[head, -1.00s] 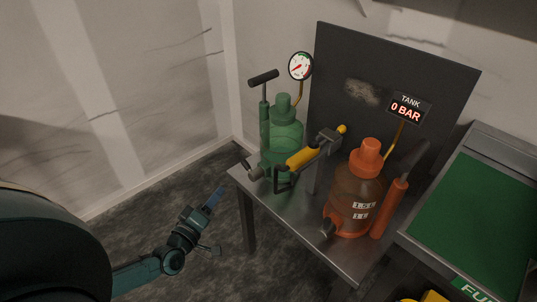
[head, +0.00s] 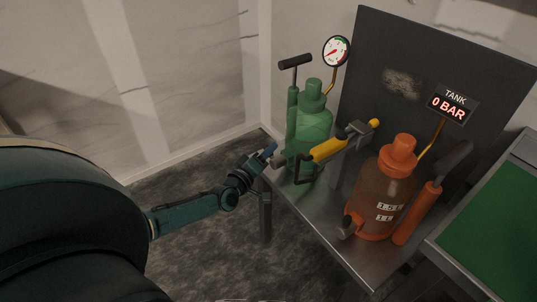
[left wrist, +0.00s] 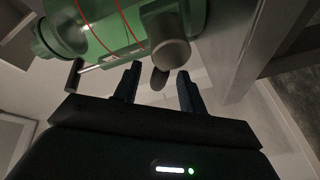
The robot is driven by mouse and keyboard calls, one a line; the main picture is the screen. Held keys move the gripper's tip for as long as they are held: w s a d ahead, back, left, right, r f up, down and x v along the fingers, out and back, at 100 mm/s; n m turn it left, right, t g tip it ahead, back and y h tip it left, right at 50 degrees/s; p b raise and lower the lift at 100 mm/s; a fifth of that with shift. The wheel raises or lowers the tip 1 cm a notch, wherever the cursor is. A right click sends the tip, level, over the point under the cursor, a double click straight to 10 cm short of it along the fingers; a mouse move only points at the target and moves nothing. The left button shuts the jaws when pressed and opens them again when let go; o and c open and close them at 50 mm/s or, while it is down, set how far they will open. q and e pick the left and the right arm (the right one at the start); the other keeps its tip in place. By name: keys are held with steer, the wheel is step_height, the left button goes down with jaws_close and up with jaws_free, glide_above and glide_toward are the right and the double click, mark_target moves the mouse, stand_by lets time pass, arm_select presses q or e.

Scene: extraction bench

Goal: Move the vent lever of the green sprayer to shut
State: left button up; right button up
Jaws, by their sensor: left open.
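The green sprayer (head: 313,127) stands upright at the bench's back left, with a T-handle pump beside it. In the left wrist view its green body (left wrist: 115,25) fills the top. A grey-brown round stub (left wrist: 168,48) sticks out from it, with a small dark rounded paddle, likely the vent lever (left wrist: 160,78), below it. My left gripper (head: 270,152) is at the sprayer's lower left side, and hides that fitting in the head view. Its fingers (left wrist: 157,86) are open, one on each side of the paddle; I cannot tell whether they touch it. My right gripper is not in view.
An orange sprayer (head: 383,190) stands at the front right of the metal bench (head: 330,225). A yellow-gripped spray lance (head: 328,149) lies between the sprayers. A round gauge (head: 336,51) and a "0 BAR" display (head: 449,107) stand behind. A green-topped table (head: 495,215) is at right.

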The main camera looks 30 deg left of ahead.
arm_select(q)
steer(key=shift+w, duration=0.65)
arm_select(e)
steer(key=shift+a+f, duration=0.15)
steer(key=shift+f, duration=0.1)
arm_select(q)
steer(key=shift+c, duration=0.5)
jaws_close()
